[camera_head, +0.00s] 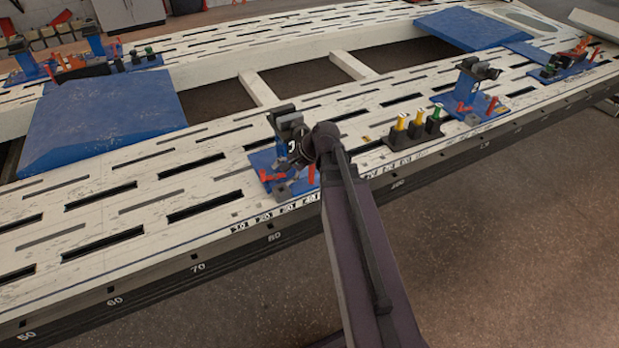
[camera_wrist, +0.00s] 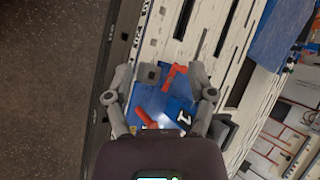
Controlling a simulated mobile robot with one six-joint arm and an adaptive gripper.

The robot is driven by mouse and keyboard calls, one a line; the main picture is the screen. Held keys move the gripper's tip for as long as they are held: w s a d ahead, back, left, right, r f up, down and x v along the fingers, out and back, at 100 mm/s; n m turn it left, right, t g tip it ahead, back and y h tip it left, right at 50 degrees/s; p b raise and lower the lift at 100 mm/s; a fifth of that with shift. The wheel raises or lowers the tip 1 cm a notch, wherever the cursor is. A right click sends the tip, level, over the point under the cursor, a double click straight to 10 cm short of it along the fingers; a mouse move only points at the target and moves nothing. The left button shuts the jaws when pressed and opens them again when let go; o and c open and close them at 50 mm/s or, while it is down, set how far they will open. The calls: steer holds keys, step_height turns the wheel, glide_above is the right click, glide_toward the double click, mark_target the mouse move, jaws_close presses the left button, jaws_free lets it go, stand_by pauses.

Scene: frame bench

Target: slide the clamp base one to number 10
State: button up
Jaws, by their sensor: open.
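Clamp base one (camera_head: 262,160) is a blue plate with red handles and a grey clamp on top. It sits on the white slotted bench near its front edge, above the 80 mark (camera_head: 274,237). In the wrist view its blue plate (camera_wrist: 146,101) carries a white 1 and two red handles. My gripper (camera_wrist: 160,80) is open, with one grey finger on each side of the base; I cannot tell whether they touch it. In the head view my arm hides part of the base and most of the gripper. The front edge shows 50, 60, 70, 80 and 100.
Another blue clamp base (camera_head: 487,103) stands farther right on the front rail. Between them is a black block (camera_head: 405,140) with yellow and green pegs. The rail left of clamp base one is clear. A large blue ramp (camera_head: 100,120) lies behind it at left.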

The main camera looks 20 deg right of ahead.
steer(key=w+d+f+m+t+y+b, duration=0.3)
steer(key=w+d+f+m+t+b, duration=0.2)
steer(key=d+f+m+b, duration=0.9)
steer(key=m+t+b, duration=0.4)
steer(key=t+b, duration=0.2)
steer(key=b, duration=1.1)
glide_toward(312, 166)
steer(key=s+f, duration=0.1)
steer(key=s, duration=0.1)
steer(key=shift+d+f+m+t+h+b, duration=0.2)
steer(key=shift+d+b, duration=0.1)
steer(key=shift+d, duration=0.2)
steer(key=shift+d+f+m+t+h+b, duration=0.1)
steer(key=shift+d+t+h+b, duration=0.15)
steer(key=shift+d, duration=0.2)
steer(key=shift+w, duration=0.1)
steer(key=x, duration=1.3)
steer(key=shift+w+a, duration=0.2)
steer(key=shift+a, duration=0.05)
